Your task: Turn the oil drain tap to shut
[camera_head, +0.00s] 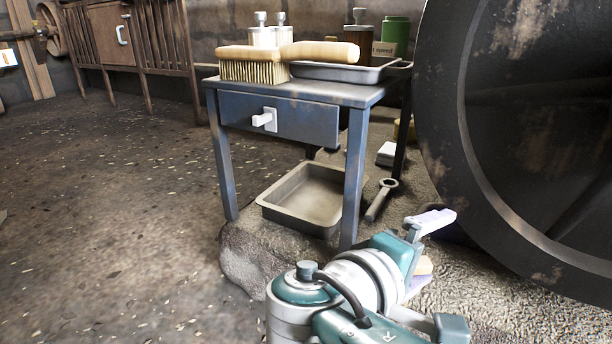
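I cannot make out an oil drain tap for certain in the head view. A small dark shape (322,151) shows under the blue-grey metal table (345,92), behind its drawer, too dim to identify. A pale block-shaped handle (265,119) sits on the drawer front. A shallow metal tray (282,215) lies on the floor beneath the table. My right gripper (432,254) is in front and to the right of the table, with its pale fingers apart. A small beige thing shows behind or between them; I cannot tell which. My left gripper is out of view.
A large dark wheel (440,130) fills the right side. A brush (255,68), a metal dish (345,72), bottles and a green can (396,32) stand on the table. A spanner (380,200) lies beside the tray. The floor at left is clear.

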